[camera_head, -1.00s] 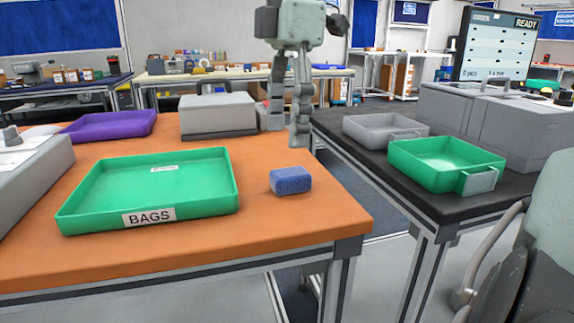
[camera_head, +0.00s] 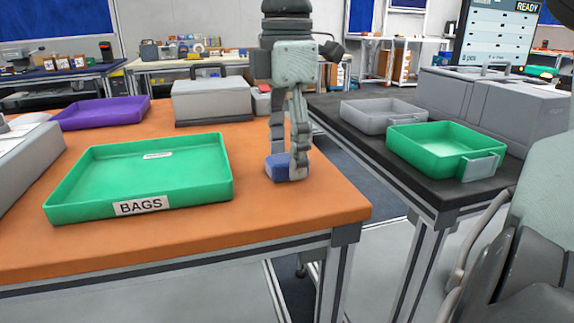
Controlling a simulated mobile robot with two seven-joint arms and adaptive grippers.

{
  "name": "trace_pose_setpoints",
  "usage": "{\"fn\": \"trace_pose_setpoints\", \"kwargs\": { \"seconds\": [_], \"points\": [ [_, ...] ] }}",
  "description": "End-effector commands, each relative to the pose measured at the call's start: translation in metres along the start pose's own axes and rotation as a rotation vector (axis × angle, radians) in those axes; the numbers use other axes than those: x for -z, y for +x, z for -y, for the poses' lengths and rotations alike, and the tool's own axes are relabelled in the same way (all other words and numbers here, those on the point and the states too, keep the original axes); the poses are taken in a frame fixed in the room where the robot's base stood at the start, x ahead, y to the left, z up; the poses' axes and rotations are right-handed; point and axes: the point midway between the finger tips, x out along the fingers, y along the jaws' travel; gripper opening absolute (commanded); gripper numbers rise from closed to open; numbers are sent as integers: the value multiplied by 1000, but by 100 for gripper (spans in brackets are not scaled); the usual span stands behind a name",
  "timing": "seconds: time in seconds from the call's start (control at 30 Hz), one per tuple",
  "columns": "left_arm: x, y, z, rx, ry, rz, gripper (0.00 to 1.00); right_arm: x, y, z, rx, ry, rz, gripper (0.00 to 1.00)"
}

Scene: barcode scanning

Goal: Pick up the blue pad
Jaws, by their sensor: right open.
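The blue pad (camera_head: 284,173) lies on the orange table (camera_head: 260,217), to the right of the green tray labelled BAGS. My right gripper (camera_head: 288,163) is over the pad, pointing down, with its fingers at the pad's sides. It is open. The fingers cover part of the pad, and I cannot tell whether they touch it. My left gripper cannot be made out in this view.
The green BAGS tray (camera_head: 103,208) stands left of the pad. A purple tray (camera_head: 101,112) and a grey box (camera_head: 212,101) are farther back. On the dark table at right are a grey tray (camera_head: 378,116) and a green bin (camera_head: 428,158). The table's front right corner is clear.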

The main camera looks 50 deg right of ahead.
Motion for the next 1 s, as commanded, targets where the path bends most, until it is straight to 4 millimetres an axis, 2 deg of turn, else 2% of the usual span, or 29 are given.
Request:
{"fn": "trace_pose_setpoints", "kwargs": {
  "seconds": [0.07,0.4,0.77,0.87,1.0],
  "points": [
    [2,-1,0,-1,-1,-5,40,0,0,0,0,0,0,62],
    [6,-2,0,-1,-3,-13,40,0,0,0,0,0,0,20],
    [4,-1,-1,-2,-2,-8,40,0,-5,0,-1,0,0,18],
    [1,0,-2,-3,-1,-3,40,0,-14,-1,-3,1,0,18],
    [-2,1,-2,-5,0,3,40,0,-37,-1,-5,2,1,18]
  ]
}}
